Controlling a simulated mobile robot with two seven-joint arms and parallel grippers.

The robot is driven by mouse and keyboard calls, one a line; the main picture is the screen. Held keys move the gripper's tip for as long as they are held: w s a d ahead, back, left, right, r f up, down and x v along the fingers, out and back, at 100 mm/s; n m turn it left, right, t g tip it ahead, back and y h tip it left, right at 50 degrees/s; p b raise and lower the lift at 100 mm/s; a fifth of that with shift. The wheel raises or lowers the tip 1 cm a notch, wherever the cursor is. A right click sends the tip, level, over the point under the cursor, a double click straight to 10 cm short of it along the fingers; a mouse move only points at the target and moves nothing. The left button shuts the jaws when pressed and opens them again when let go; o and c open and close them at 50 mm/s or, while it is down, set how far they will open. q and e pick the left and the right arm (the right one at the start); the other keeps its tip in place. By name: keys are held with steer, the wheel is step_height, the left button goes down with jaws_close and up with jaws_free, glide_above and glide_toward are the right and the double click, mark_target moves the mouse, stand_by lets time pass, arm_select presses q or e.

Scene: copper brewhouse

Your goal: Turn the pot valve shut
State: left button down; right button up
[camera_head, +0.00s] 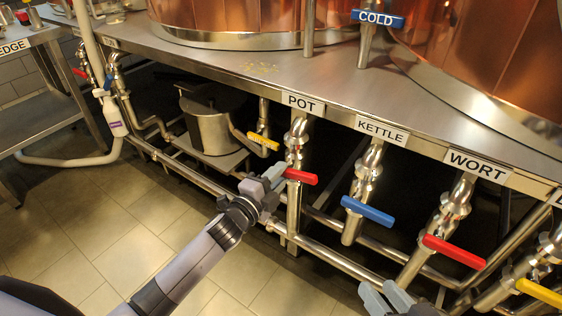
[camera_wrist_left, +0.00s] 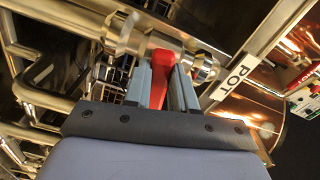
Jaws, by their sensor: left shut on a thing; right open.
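The pot valve (camera_head: 296,143) is on a steel pipe under the edge sign reading POT (camera_head: 302,103). Its red handle (camera_head: 301,176) lies crosswise to the pipe, with its free part pointing right. My left gripper (camera_head: 275,177) is shut on this red handle, which also shows between the two grey fingers in the left wrist view (camera_wrist_left: 162,66). The fingers hide part of the handle. The POT sign is right of the fingers in the wrist view (camera_wrist_left: 234,76). My right gripper (camera_head: 386,298) is open and empty at the bottom edge, below the other valves.
Right of the pot valve are a blue handle (camera_head: 367,211) under KETTLE and a red handle (camera_head: 454,251) under WORT. A yellow handle (camera_head: 263,141) is close on the left. A lower horizontal pipe (camera_head: 325,261) runs below. The tiled floor (camera_head: 120,235) at left is clear.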

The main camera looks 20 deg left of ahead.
arm_select(q)
steer(key=shift+f+m, duration=0.15)
steer(key=shift+m, duration=0.75)
steer(key=c, duration=1.1)
jaws_free()
steer(key=p+v, duration=0.2)
steer(key=v, duration=0.4)
